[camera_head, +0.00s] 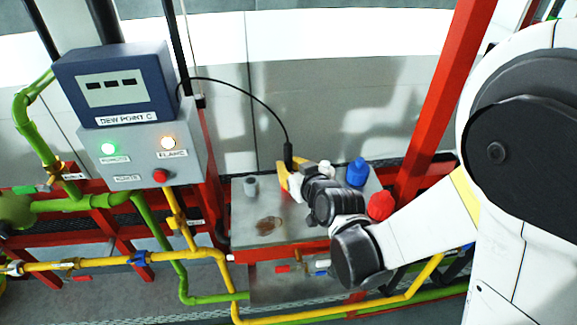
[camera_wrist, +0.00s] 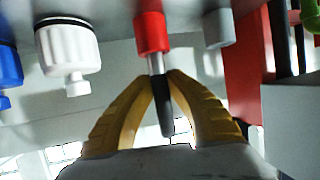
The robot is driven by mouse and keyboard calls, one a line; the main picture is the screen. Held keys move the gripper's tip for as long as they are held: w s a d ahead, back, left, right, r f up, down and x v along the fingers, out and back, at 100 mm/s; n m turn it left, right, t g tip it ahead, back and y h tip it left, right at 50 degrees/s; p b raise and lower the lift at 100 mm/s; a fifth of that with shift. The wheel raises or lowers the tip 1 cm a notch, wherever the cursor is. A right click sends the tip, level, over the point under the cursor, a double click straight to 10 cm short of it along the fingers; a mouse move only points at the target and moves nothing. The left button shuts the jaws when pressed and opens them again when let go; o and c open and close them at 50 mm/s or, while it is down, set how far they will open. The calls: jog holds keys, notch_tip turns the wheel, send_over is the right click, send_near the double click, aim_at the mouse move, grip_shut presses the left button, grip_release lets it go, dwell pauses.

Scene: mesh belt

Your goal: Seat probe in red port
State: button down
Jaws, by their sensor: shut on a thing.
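The probe has a black body (camera_wrist: 163,105) and a silver stem, with a black cable at its back. My gripper (camera_wrist: 163,92) is shut on the black body; its yellow fingers lie on both sides. In the wrist view the silver stem meets the lower end of a red cylindrical port (camera_wrist: 151,31). How far the stem is inside I cannot tell. In the head view the probe (camera_head: 288,155) stands roughly upright in my gripper (camera_head: 287,170) over the grey table, and the red port is mostly hidden there by my gripper.
A grey port (camera_wrist: 218,28) is beside the red one. A white (camera_wrist: 68,45) and a blue fitting (camera_wrist: 9,66) are on its other side. A larger red fitting (camera_head: 380,205) is near my arm. The cable runs to the dew point meter (camera_head: 117,82). A red post (camera_head: 440,95) stands behind.

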jog(key=shift+f, duration=0.2)
jog(key=c, duration=1.4)
grip_release()
jog(key=shift+c, duration=0.2)
jog(key=shift+r, duration=0.15)
jog(key=shift+s+d+r, duration=0.1)
jog(key=shift+r, duration=0.1)
jog(key=p+v, duration=0.3)
jog(key=v, duration=0.9)
jog(key=s+d+r+m+g+h, duration=0.2)
jog(key=s+d, duration=0.4)
jog(key=d, duration=0.3)
jog(key=s+d+r+m+g+h, duration=0.2)
jog(key=s+d, duration=0.4)
jog(key=d, duration=0.4)
jog(key=shift+m+g+h, duration=0.5)
jog(key=shift+m+h, duration=0.3)
jog(key=shift+h, duration=0.4)
